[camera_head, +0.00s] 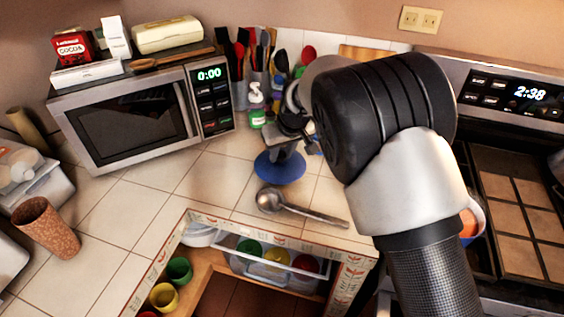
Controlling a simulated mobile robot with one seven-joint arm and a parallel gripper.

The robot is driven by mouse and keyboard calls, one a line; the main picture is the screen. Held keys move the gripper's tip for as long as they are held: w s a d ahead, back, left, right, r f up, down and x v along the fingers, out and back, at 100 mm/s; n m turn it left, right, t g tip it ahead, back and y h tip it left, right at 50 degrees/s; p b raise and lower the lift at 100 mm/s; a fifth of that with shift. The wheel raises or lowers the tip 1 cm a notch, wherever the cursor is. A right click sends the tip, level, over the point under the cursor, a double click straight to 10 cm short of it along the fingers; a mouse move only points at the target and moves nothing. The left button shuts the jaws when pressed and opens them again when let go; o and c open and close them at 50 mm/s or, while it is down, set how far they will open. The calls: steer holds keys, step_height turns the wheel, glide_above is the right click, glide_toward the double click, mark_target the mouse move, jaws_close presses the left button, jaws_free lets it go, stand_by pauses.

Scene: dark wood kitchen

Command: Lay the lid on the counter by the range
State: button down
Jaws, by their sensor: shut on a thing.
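A round blue lid (280,170) shows in the head view, over the tiled counter in front of the utensils. My gripper (285,146) is above the lid and shut on its upper part; the exact grip is small and partly hidden. The lid lies about flat; I cannot tell whether its underside touches the tiles. The counter (222,175) is pale square tile. The range (515,200) stands at the right, partly hidden behind my arm.
A metal ladle (290,205) lies just in front of the lid. A microwave (140,110) stands at the left and a soap bottle (257,105) behind. Tiles left of the lid are clear.

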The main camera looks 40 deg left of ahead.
mark_target(283, 158)
steer(key=shift+f, duration=1.65)
steer(key=shift+f, duration=0.2)
steer(key=c, duration=1.4)
jaws_free()
steer(key=shift+r, duration=0.1)
steer(key=shift+d+r, duration=0.1)
steer(key=shift+r, duration=0.5)
steer(key=v, duration=1.1)
steer(key=shift+s+d, duration=0.1)
